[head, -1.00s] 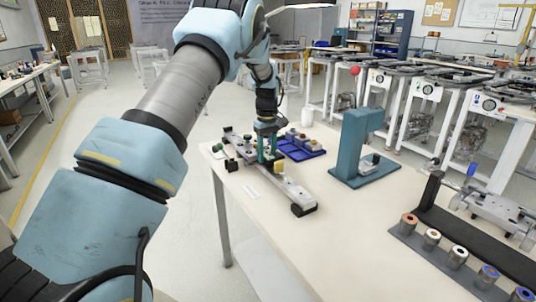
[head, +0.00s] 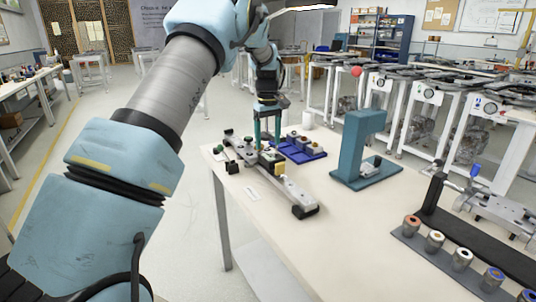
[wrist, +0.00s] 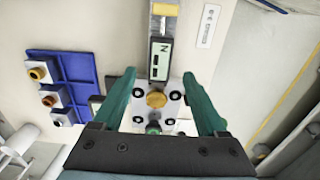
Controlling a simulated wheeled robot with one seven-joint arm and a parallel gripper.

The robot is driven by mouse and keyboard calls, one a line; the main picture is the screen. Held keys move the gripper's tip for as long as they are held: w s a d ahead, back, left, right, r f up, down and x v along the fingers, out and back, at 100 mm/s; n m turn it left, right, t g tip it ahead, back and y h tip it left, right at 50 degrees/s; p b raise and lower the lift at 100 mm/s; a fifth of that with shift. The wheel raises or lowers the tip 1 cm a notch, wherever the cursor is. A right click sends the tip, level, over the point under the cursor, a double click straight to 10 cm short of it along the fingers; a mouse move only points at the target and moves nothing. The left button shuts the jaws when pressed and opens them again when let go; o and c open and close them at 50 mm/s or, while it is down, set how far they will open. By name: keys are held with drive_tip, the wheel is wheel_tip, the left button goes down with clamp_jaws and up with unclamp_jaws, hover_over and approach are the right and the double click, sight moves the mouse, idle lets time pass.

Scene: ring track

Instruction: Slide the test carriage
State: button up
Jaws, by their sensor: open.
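The test carriage shows in the wrist view as a pale plate with black bolts at its corners and a brass knob (wrist: 157,98). It sits on a straight rail (head: 292,193) on the table; in the head view the carriage is small and partly hidden below my gripper. My gripper (head: 267,138) has two teal fingers pointing down over the rail. In the wrist view the fingers (wrist: 158,78) are spread wide, one on each side of the carriage, with clear gaps. Nothing is held. How far the fingertips are above the carriage is hard to tell.
A blue tray (head: 318,154) with several capped pieces lies just behind the rail. A teal C-shaped press (head: 365,150) stands to the right. A grey strip (head: 412,241) with several cylinders lies at the right front. The table (head: 340,235) is bare in front of the press.

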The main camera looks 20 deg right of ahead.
drive_tip(key=shift+r, duration=2.5)
drive_tip(key=s+a+f+m, duration=0.1)
drive_tip(key=s+a, duration=0.2)
drive_tip(key=a, duration=0.7)
drive_tip(key=s+a, duration=0.2)
drive_tip(key=a, duration=0.8)
drive_tip(key=s+a+f+m, duration=0.1)
drive_tip(key=s+a+f, duration=0.1)
drive_tip(key=s+a, duration=0.5)
drive_tip(key=s+a+f+m+t, duration=0.1)
drive_tip(key=s+a+f, duration=0.1)
drive_tip(key=s+a, duration=0.5)
drive_tip(key=s, duration=0.5)
drive_tip(key=shift+f+t, duration=0.3)
